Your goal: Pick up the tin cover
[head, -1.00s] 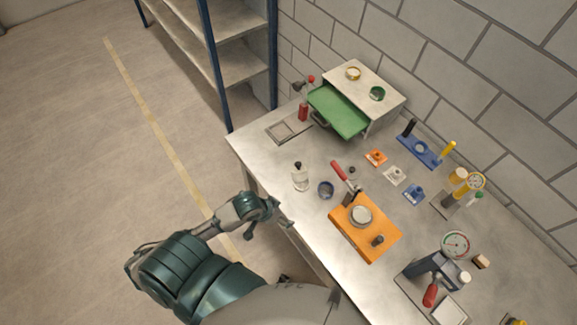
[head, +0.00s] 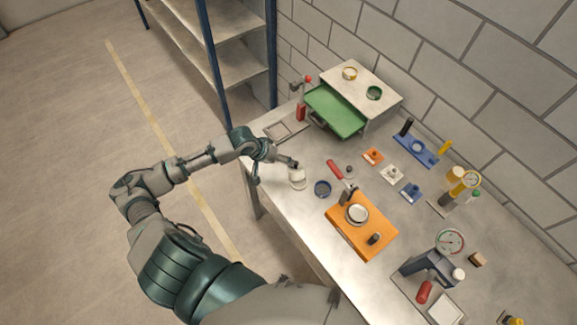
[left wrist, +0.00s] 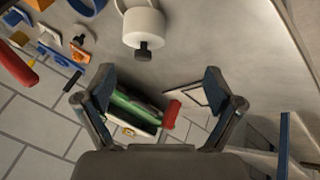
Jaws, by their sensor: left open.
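A white, round, short piece with a dark knob (head: 297,179) stands near the front edge of the workbench; it looks like the tin cover, but I cannot be sure. In the left wrist view the white piece (left wrist: 143,25) lies at the top centre, its dark knob toward my gripper. My left gripper (head: 275,168) is open and empty, just beside and slightly above it, apart from it. In the left wrist view the two fingers (left wrist: 158,88) are spread wide, with the piece beyond their tips. My right gripper is not in view.
A blue ring-shaped tin (head: 322,188) stands close by on the right. An orange board (head: 345,236) with a red-handled lever is farther right. A green drawer (head: 335,112) stands open at the back, near a flat framed plate (head: 279,131). Several small fixtures crowd the right side.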

